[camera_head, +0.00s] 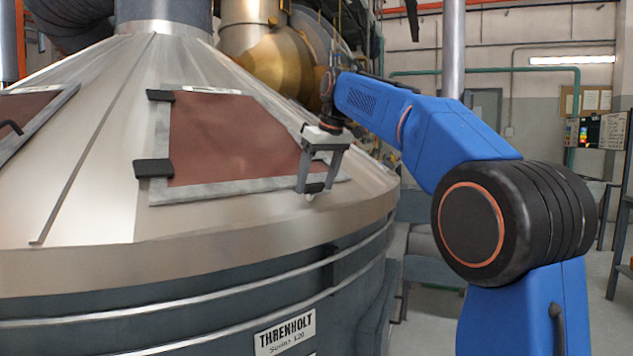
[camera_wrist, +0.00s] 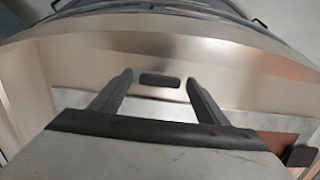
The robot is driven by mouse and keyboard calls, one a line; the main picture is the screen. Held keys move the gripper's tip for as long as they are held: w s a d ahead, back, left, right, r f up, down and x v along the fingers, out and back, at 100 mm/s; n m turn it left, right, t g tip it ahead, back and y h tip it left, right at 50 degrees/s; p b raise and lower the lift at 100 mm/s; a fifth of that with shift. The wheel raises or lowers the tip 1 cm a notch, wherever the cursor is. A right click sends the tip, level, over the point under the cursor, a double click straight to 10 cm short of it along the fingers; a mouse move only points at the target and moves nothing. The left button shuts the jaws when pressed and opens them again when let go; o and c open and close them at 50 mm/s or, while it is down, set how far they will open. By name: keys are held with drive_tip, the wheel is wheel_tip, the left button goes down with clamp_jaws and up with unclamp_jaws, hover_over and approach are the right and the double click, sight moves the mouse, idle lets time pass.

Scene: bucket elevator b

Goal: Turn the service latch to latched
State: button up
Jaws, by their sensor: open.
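The service latch appears to be a small dark bar (camera_wrist: 160,79) on the pale metal of the machine's cone, just off the grey frame of a red-brown hatch panel (camera_head: 225,138). In the wrist view it lies crosswise between my fingertips, with a gap at each end. My gripper (camera_head: 317,187) is open, its two grey fingers reaching down at the panel's lower right corner. The fingers also show in the wrist view (camera_wrist: 159,77). In the head view a dark piece shows between the fingertips; whether they touch the metal I cannot tell. No latch markings are readable.
Two dark hinge blocks (camera_head: 154,168) sit on the panel's left side. Brass ducting (camera_head: 285,62) rises behind the cone. The floor at the right (camera_head: 612,300) looks partly open.

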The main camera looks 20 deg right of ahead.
drive_tip(key=c, duration=1.1)
drive_tip(key=shift+o, duration=0.3)
drive_tip(key=shift+n, duration=0.3)
drive_tip(key=n, duration=0.3)
drive_tip(key=shift+a+h, duration=0.1)
drive_tip(key=shift+h, duration=0.3)
drive_tip(key=n+t, duration=0.1)
drive_tip(key=n, duration=0.3)
drive_tip(key=shift+s+h, duration=0.15)
drive_tip(key=shift+h, duration=0.15)
drive_tip(key=n+t, duration=0.1)
drive_tip(key=n, duration=0.3)
drive_tip(key=shift+n, duration=0.4)
drive_tip(key=n+t, duration=0.1)
drive_tip(key=n, duration=0.3)
drive_tip(key=shift+s+f+n, duration=0.1)
drive_tip(key=shift+n, duration=0.2)
